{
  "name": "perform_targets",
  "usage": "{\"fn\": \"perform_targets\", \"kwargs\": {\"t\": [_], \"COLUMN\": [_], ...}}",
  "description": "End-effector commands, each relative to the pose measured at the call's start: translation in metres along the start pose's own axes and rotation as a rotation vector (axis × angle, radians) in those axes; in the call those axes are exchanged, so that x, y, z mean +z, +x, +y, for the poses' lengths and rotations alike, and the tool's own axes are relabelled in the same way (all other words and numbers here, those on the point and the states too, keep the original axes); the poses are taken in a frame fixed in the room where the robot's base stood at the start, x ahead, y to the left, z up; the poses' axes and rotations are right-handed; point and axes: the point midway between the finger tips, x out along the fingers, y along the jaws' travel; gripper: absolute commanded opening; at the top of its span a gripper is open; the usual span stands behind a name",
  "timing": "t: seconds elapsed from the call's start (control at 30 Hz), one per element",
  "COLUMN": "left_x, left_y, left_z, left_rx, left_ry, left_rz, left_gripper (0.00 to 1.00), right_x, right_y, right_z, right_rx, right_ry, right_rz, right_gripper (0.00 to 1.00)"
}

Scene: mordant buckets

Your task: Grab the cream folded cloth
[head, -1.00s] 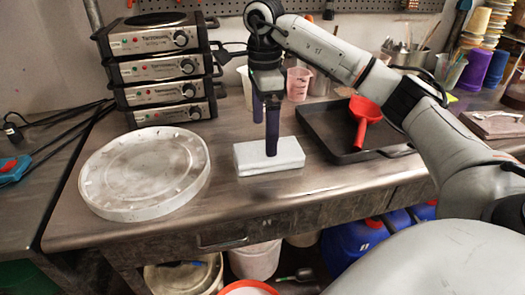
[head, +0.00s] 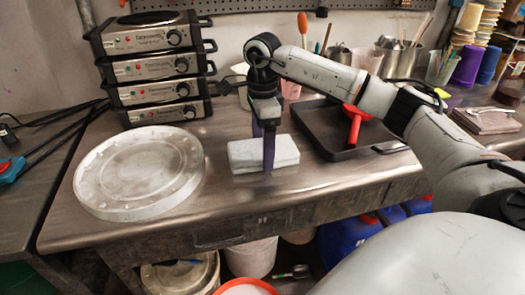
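The cream folded cloth (head: 243,155) lies flat on the metal bench as a pale, thick rectangular block, right of a round white lid. My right gripper (head: 264,152) points down over it with its dark purple fingers apart. The near finger reaches down across the cloth's front face. The far finger goes down behind the cloth's back edge, and its tip is hidden there. I cannot tell whether either finger touches the cloth. My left gripper is not in the head view.
The round white lid (head: 140,172) lies on the left. A stack of hot plates (head: 155,68) stands behind it. A dark tray (head: 333,150) with a red scoop (head: 354,124) lies close on the right. Cups and tool pots line the back. Bare bench shows in front.

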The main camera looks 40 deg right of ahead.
Motion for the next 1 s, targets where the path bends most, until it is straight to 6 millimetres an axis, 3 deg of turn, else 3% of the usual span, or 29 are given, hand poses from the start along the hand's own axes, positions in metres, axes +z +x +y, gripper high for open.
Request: {"fn": "perform_targets", "kwargs": {"t": [0.03, 0.13, 0.43, 0.8, 1.0], "left_x": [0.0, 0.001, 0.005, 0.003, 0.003], "left_y": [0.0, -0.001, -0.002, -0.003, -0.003], "left_z": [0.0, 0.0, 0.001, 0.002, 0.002], "left_rx": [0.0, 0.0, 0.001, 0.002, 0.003], "left_ry": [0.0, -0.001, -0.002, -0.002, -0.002], "left_rz": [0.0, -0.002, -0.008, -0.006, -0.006], "left_gripper": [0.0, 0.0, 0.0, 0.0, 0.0], "right_x": [0.0, 0.0, 0.001, 0.001, 0.001], "right_y": [0.0, 0.0, -0.007, -0.076, -0.098], "right_z": [0.0, 0.0, -0.001, -0.001, 0.0], "right_rx": [0.0, 0.0, -0.002, -0.003, -0.001], "right_ry": [0.0, 0.0, 0.0, 0.0, -0.001], "right_rz": [0.0, 0.0, -0.002, -0.004, -0.001], "right_gripper": [0.68, 0.54, 0.54, 0.54, 0.54]}}
